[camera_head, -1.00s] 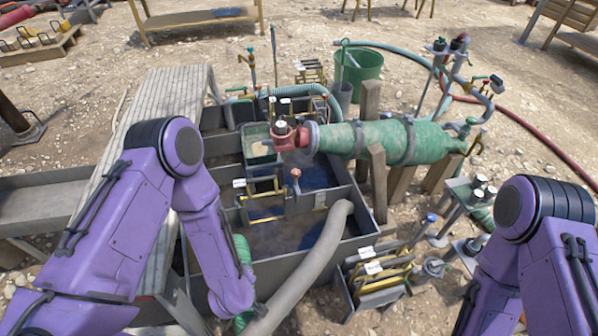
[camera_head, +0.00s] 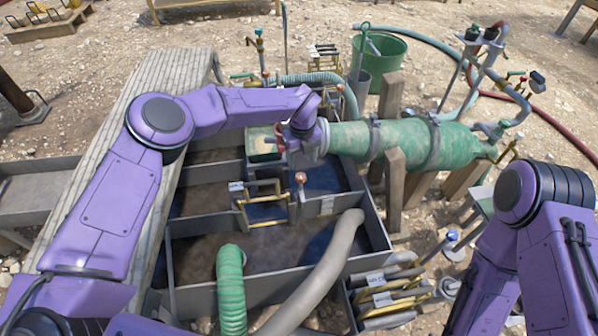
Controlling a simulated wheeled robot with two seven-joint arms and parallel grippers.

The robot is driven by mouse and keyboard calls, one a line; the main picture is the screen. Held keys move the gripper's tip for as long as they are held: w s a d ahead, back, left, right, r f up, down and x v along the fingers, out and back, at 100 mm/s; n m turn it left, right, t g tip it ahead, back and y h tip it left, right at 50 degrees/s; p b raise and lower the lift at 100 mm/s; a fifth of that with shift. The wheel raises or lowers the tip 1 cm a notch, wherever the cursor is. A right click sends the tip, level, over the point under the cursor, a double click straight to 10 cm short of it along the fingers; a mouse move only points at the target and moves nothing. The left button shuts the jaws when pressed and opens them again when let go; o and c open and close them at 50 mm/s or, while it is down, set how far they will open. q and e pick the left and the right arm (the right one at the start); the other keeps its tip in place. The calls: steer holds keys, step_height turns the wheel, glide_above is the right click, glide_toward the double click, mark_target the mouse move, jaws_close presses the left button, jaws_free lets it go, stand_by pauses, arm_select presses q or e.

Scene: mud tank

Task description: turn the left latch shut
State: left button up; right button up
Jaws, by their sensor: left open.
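A green cylinder (camera_head: 400,142) lies on wooden posts across the back right of the mud tank, with grey straps around it. My left gripper (camera_head: 302,152) is open at the cylinder's left end, pointing down. My wrist hides most of the red fitting (camera_head: 280,137) there, and I cannot tell whether the fingers touch it. I cannot make out the left latch for certain. A red knob (camera_head: 300,178) stands on the tank divider just below the gripper. My right arm shows at the right edge, but its gripper is out of view.
The grey tank (camera_head: 270,287) has several compartments. A green ribbed hose (camera_head: 230,285) and a grey pipe (camera_head: 318,270) enter its front part. A gate with yellow handles (camera_head: 262,207) stands in the middle. A slatted walkway (camera_head: 120,125) runs along the left. A green bucket (camera_head: 380,68) stands behind.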

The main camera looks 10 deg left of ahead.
mark_target(301, 176)
arm_select(q)
step_height(301, 176, down, 8)
steer(key=shift+a+r, duration=0.1)
steer(key=shift+r, duration=0.15)
